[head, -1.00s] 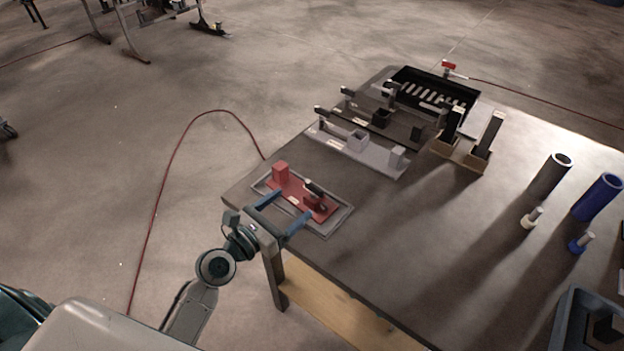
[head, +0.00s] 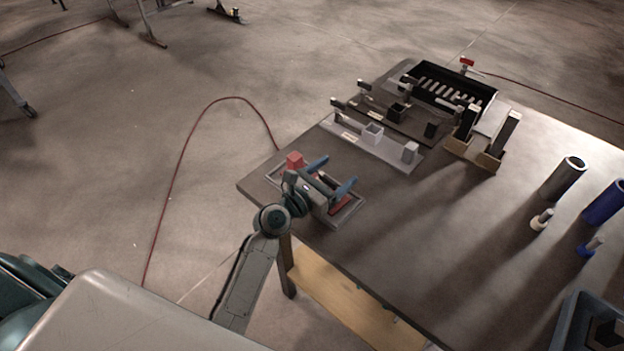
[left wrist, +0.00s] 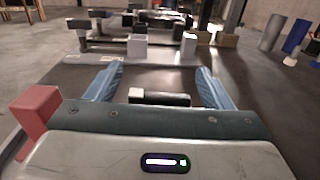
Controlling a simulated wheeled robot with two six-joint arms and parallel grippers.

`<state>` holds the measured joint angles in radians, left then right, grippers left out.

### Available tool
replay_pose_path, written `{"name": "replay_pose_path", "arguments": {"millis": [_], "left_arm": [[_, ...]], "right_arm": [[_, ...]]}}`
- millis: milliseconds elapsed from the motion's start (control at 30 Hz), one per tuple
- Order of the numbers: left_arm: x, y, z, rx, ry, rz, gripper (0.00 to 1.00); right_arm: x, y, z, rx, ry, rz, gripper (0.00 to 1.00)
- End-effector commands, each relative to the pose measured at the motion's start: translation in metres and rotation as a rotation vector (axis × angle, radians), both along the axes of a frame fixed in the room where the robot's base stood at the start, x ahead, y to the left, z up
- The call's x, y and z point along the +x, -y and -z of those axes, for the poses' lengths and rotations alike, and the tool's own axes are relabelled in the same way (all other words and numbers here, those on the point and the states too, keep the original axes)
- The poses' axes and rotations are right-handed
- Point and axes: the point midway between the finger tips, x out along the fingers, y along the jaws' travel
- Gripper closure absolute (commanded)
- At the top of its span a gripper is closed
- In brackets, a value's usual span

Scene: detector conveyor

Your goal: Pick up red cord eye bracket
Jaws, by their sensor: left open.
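The red bracket (head: 294,159) lies in a shallow grey tray (head: 349,212) at the table's near left corner. Its upright red block shows clear of my gripper; much of its red plate is hidden behind the gripper. My left gripper (head: 333,174) is open above the tray, its blue fingers spread. In the left wrist view the red block (left wrist: 36,112) stands at the left, outside the fingers, and a dark cylinder with a pale end (left wrist: 160,98) shows between the fingers (left wrist: 160,82). I cannot tell whether the fingers touch anything. My right gripper is not in view.
Behind the tray stand a light grey fixture plate (head: 385,150) and a dark one (head: 420,132), then a black slotted bin (head: 452,82). Dark and blue cylinders (head: 564,179) stand at the right. A blue-grey bin (head: 572,320) is at lower right. The table's middle is clear.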

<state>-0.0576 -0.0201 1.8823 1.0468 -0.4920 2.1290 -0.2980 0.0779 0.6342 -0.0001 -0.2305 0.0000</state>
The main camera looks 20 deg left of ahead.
Motion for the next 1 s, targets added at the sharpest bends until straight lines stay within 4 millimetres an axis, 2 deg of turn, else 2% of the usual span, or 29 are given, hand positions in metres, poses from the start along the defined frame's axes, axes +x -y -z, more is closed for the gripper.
{"name": "replay_pose_path", "arguments": {"millis": [133,500,800,1000], "left_arm": [[-0.0005,-0.0002,0.0005,0.0,-0.001,0.0,0.27],[-0.0006,-0.0003,0.0006,-0.001,-0.001,0.0,1.0],[-0.0003,-0.0003,-0.0011,0.0,0.001,0.0,1.0],[0.0022,0.0015,-0.0091,0.0,0.001,-0.001,1.0]], "right_arm": [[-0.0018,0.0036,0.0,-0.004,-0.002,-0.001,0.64],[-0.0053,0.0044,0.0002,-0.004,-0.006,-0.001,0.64],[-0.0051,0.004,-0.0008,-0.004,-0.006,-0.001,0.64],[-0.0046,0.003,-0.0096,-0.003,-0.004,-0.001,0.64]]}}
